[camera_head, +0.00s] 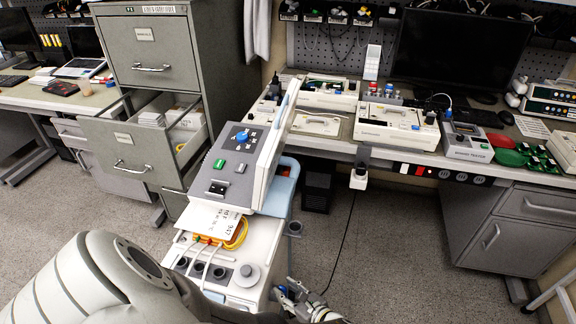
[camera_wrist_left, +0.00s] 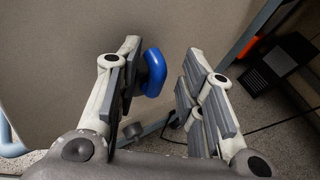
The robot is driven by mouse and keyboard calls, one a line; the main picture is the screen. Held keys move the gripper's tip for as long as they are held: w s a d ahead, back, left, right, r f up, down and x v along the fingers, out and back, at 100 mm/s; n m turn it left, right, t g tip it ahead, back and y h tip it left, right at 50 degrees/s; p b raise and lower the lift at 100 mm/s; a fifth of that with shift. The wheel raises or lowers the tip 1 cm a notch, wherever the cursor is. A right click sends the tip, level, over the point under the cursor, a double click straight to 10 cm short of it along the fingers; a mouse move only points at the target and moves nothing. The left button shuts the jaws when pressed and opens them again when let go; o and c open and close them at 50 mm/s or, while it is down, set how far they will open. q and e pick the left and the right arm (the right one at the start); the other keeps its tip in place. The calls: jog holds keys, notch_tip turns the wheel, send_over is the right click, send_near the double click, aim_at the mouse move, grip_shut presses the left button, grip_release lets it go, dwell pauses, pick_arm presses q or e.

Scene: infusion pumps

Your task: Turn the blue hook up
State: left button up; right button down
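The blue hook (camera_wrist_left: 153,72) shows in the left wrist view, in front of a grey-brown panel. It lies between the two fingers of my left gripper (camera_wrist_left: 162,80), right beside the left finger, with a clear gap to the right finger. Whether that finger touches it I cannot tell. The fingers stand apart. In the head view my left gripper (camera_head: 292,294) is low, at the right of the white cart with the pump. My right gripper is not in view.
The pump unit (camera_head: 232,163) with a blue knob stands on the white cart (camera_head: 225,262), with white cables in front. A filing cabinet (camera_head: 140,140) with an open drawer is behind left. A workbench (camera_head: 345,138) with devices is at right. The floor (camera_head: 385,245) right of the cart is mostly clear.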

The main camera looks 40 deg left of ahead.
pick_arm(q)
jog(key=v, duration=0.7)
jog(key=shift+d, duration=0.25)
jog(key=s+d+f+n+h, duration=0.1)
jog(key=s+f+n+h, duration=0.5)
jog(key=s+f, duration=0.6)
jog(key=s+d+f+n+h, duration=0.2)
jog(key=s+f+n+h, duration=0.5)
jog(key=s, duration=1.2)
notch_tip(320, 180, down, 5)
jog(key=n, duration=0.3)
jog(key=shift+s+f+n+h, duration=0.25)
jog(key=shift+n+h, duration=0.05)
